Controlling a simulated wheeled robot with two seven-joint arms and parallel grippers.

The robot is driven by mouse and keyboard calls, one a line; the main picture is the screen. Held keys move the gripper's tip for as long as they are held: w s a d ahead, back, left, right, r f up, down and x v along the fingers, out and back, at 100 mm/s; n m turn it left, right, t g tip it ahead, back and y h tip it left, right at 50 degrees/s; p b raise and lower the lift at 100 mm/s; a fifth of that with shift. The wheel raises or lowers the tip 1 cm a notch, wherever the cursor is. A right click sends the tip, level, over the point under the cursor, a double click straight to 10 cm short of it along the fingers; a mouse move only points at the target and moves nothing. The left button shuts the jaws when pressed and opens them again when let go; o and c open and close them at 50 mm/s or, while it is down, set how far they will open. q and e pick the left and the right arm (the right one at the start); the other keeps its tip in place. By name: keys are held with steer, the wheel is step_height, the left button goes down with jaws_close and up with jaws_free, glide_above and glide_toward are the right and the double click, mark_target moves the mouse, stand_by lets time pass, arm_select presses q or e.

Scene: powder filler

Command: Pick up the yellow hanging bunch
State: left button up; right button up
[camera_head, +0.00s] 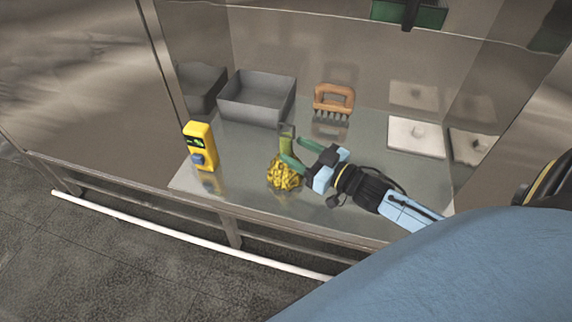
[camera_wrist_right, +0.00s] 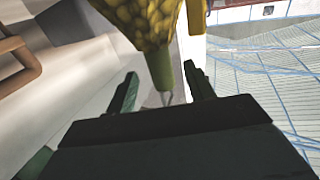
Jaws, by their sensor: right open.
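The yellow bunch (camera_head: 284,176) has a knobbly yellow body on the glossy shelf, with a green stem (camera_head: 287,133) pointing up. Its body also shows large at the top of the right wrist view (camera_wrist_right: 145,20). My right gripper (camera_head: 294,151) is beside the bunch, at its upper right. Its two green fingers are spread apart on either side of the stem. In the right wrist view, the stem (camera_wrist_right: 161,70) lies between the fingers, with a thin hook-like tip. I cannot tell whether either finger touches it. My left gripper is out of view.
A yellow device (camera_head: 200,147) with a blue button stands left of the bunch. A grey open bin (camera_head: 257,98), a wooden-handled brush (camera_head: 333,103) and a white square plate (camera_head: 416,137) stand further back. Glass walls enclose the shelf. Its front edge is clear.

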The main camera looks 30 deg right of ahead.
steer(key=shift+x, duration=2.95)
steer(key=shift+f, duration=0.1)
steer(key=shift+s, duration=0.1)
jaws_close()
